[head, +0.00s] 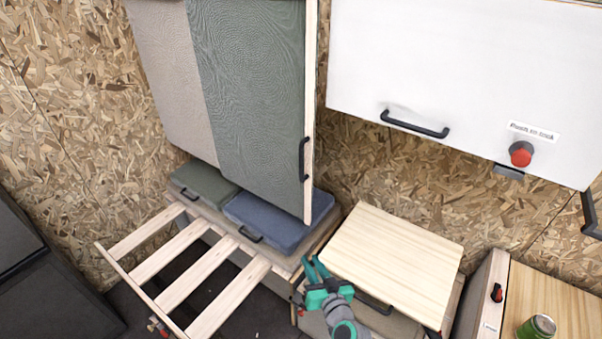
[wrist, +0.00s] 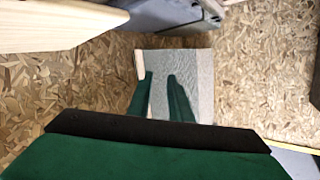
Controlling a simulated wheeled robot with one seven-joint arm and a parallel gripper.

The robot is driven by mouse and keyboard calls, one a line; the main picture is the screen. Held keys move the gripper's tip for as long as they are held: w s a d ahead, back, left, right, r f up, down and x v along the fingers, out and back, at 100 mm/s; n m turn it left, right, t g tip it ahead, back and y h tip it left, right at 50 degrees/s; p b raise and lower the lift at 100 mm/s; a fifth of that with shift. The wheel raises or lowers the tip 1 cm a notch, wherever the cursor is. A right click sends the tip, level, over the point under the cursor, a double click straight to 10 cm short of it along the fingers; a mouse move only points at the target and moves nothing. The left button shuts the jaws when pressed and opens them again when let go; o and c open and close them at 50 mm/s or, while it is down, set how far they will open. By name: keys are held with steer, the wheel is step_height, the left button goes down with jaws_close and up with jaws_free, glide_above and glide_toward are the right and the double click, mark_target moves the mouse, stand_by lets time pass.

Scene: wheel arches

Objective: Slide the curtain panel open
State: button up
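The curtain panel (head: 250,90) is a grey-green textured sheet at the upper middle of the head view. It has a pale wooden right edge and a black vertical handle (head: 303,159) near that edge. A grey-beige panel (head: 170,70) lies beside it on the left. My gripper (head: 314,266) is below and slightly right of the handle, well apart from it. In the wrist view its two green fingers (wrist: 160,82) are apart with nothing held between them. A light grey panel with a wooden edge (wrist: 195,75) shows behind the fingers; I cannot tell which panel it is.
A slatted wooden frame (head: 190,275) sticks out at lower left, below green and blue cushions (head: 275,215). A wooden tabletop (head: 395,255) is close right of my gripper. A white cabinet (head: 440,75) hangs upper right. A green can (head: 538,327) stands at lower right.

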steer(key=w+d+r+n+y, duration=0.25)
steer(key=w+r, duration=0.45)
steer(key=r, duration=0.4)
step_height(320, 180, up, 13)
steer(key=n+g+y, duration=0.1)
steer(key=n+y, duration=0.4)
steer(key=n, duration=0.1)
glide_above(301, 180)
steer(key=shift+w+m, duration=0.25)
steer(key=shift+w, duration=0.1)
jaws_close()
